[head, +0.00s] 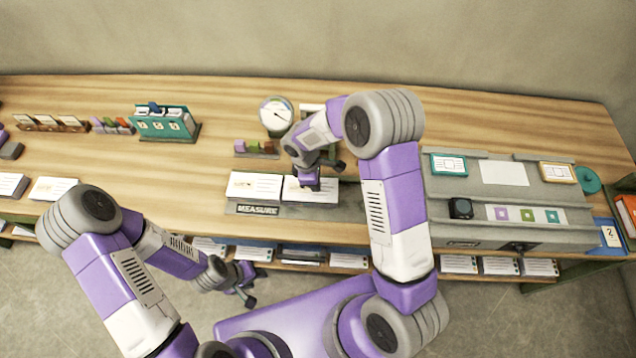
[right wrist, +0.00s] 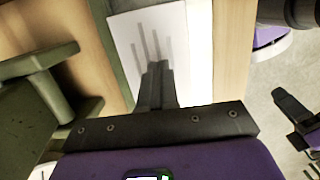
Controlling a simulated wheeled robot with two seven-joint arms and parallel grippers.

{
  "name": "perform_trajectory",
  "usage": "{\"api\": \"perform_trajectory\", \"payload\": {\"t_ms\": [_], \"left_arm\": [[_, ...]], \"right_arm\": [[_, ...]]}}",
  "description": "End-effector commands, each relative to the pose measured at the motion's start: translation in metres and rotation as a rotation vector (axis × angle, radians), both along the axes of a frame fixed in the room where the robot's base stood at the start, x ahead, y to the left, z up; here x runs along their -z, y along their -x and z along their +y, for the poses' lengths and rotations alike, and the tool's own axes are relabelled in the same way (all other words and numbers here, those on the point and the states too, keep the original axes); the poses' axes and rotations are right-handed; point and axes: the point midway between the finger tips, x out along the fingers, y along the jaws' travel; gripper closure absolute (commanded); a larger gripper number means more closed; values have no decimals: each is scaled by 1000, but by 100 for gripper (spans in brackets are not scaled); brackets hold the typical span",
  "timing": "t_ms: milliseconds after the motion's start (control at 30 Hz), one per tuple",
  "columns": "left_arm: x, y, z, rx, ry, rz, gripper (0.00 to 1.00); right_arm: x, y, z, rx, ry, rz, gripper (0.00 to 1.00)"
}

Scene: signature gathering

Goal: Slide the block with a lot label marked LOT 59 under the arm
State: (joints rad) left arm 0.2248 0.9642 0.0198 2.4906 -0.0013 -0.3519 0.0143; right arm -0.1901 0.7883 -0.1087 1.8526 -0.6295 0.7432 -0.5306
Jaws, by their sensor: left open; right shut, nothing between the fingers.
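A grey MEASURE station (head: 258,210) sits at the table's front middle with a round gauge (head: 277,114) behind it. Two white plates lie on it, a left plate (head: 253,187) and a right plate (head: 312,196). I cannot read LOT 59 on anything, nor tell which thing is that block. My right gripper (head: 310,180) is over the right plate, shut and empty. In the right wrist view its closed fingers (right wrist: 159,75) point at a white surface (right wrist: 145,40), with a grey-green structure (right wrist: 40,100) to the left. My left gripper (head: 246,284) is open and empty, low before the table.
Small coloured blocks (head: 256,148) stand behind the left plate. A teal holder (head: 165,123) and more small blocks (head: 113,125) are at the left. A grey console (head: 500,225) fills the right. Cards line the shelf (head: 460,264) below the front edge.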

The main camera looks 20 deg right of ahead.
Motion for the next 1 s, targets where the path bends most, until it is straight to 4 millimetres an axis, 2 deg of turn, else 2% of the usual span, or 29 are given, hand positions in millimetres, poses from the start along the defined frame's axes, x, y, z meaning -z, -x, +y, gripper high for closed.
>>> {"api": "perform_trajectory", "payload": {"t_ms": [300,500,700,1000], "left_arm": [[2,0,0,0,0,0,57],[3,0,0,0,0,0,57],[4,0,0,0,0,0,57],[3,0,0,0,0,0,57]], "right_arm": [[0,-27,64,-5,0,-3,100],[-1,-39,92,-1,1,-3,100],[-2,-43,102,0,2,-2,100],[-2,-44,102,0,2,-2,100]]}}
